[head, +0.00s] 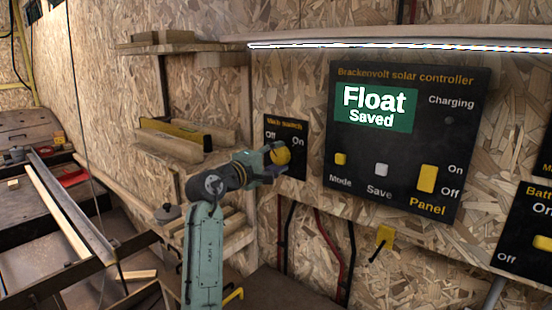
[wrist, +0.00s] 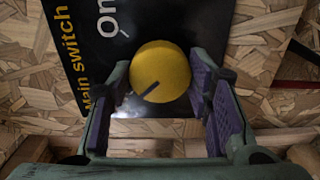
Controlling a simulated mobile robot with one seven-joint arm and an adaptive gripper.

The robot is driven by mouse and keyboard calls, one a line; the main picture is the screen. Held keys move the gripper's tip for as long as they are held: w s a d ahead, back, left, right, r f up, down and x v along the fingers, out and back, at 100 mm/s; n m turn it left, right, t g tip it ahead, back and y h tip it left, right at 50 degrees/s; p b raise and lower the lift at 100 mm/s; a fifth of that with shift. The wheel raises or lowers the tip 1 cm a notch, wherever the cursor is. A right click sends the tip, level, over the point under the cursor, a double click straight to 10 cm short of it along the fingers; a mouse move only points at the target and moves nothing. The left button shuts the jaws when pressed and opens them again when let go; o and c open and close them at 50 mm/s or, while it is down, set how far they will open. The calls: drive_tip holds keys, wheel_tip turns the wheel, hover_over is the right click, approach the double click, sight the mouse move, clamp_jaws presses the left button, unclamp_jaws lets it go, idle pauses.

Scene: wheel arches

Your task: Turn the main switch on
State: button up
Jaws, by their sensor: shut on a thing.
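The main switch is a black plate (head: 299,133) with Off at left and On at right, on the chipboard wall. Its round yellow knob (head: 281,154) sits at the end of my gripper (head: 270,163). In the wrist view the knob (wrist: 165,66) is between the two fingers of my gripper (wrist: 161,82), which is shut on it. A dark line on the knob points to the lower left in that view, away from the On label (wrist: 106,22). The Off label is hidden there; it shows in the head view.
The solar controller (head: 400,150) is right of the switch, its green screen reading "Float Saved". A battery panel (head: 528,235) is at the right edge. Wooden shelves (head: 180,145) with a yellow level are at left. Cables (head: 330,245) hang below the switch.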

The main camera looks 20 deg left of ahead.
drive_tip(key=m+b, duration=0.2)
drive_tip(key=m, duration=0.2)
drive_tip(key=shift+f+m, duration=0.15)
drive_tip(key=shift+m, duration=0.25)
drive_tip(key=m+b, duration=0.2)
drive_tip(key=m, duration=0.2)
drive_tip(key=shift+m, duration=0.3)
drive_tip(key=m+b, duration=0.2)
drive_tip(key=m, duration=0.2)
drive_tip(key=shift+m, duration=0.3)
drive_tip(key=shift+m+b, duration=0.95)
drive_tip(key=shift+m, duration=1.05)
drive_tip(key=o, duration=1.1)
drive_tip(key=shift+o, duration=0.2)
